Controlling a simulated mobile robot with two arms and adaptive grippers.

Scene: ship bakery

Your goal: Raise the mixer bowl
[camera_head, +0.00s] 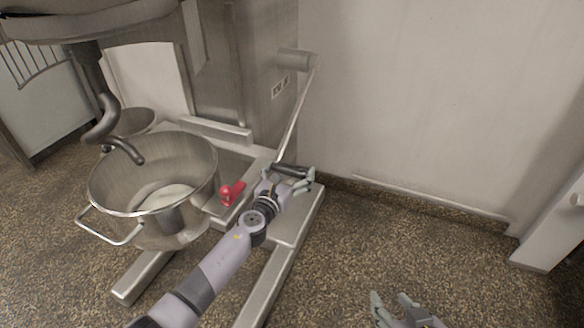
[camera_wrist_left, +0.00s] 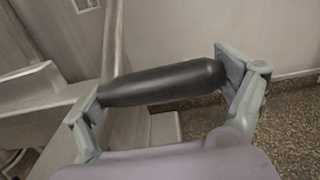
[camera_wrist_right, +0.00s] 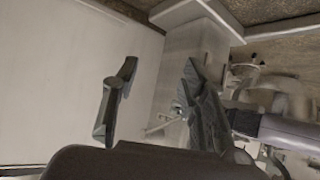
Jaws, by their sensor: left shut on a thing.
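The steel mixer bowl (camera_head: 195,160) sits low in its bowl support at the left, under the grey dough hook (camera_head: 100,128). The hook's tip overlaps the bowl's opening; I cannot tell whether it is inside. A long metal lever (camera_head: 297,112) runs down from the mixer's side to a black handle (camera_head: 291,170). My left gripper (camera_head: 290,177) is shut on this handle, low beside the mixer. In the left wrist view its fingers press the two ends of the black handle (camera_wrist_left: 165,84). My right gripper (camera_head: 390,308) is open and empty at the bottom edge; its spread fingers show in the right wrist view (camera_wrist_right: 158,72).
A red knob (camera_head: 231,191) sits beside the bowl, close to my left forearm. The mixer's base legs (camera_head: 268,285) stretch forward on the speckled floor. A wall (camera_head: 430,100) stands behind and a white cabinet (camera_head: 556,232) at the right. The floor (camera_head: 440,240) between is clear.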

